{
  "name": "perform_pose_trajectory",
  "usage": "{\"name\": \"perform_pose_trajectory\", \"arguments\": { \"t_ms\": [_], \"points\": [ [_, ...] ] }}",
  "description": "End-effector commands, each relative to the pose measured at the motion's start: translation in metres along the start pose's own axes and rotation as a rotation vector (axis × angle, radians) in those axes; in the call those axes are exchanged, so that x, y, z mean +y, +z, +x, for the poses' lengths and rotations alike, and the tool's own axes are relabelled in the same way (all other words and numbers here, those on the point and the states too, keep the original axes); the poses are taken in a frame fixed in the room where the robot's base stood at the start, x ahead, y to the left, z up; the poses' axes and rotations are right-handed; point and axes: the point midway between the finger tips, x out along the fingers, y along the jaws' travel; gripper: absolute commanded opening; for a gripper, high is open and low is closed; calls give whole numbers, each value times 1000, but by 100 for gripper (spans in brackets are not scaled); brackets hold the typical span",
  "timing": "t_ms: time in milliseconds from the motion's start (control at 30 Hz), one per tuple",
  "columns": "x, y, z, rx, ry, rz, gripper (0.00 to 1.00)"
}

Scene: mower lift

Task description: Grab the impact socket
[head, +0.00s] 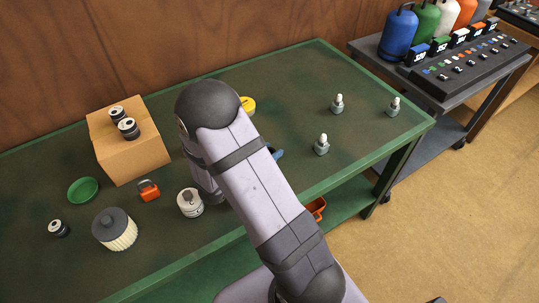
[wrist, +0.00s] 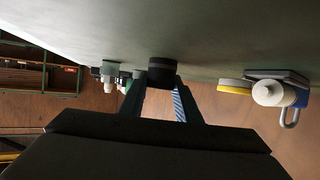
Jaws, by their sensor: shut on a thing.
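The impact socket (wrist: 162,70) is a short, dark cylinder with a black band, seen at the top centre of the wrist view. My gripper (wrist: 161,86) is shut on it, with one finger on each side. The socket is close to the green tabletop, which fills the top of this tilted view; I cannot tell whether they touch.
A yellow disc (wrist: 235,86) lies right of the socket in the wrist view.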

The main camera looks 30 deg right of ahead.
Motion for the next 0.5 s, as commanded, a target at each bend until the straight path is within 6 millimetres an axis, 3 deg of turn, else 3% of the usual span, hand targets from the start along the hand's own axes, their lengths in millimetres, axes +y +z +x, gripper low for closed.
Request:
{"name": "perform_pose_trajectory", "arguments": {
  "t_ms": [267, 500],
  "points": [
    [0, -3, -1, 1, 0, 2, 5],
    [-1, -17, -7, 2, -1, 5, 5]
  ]
}}
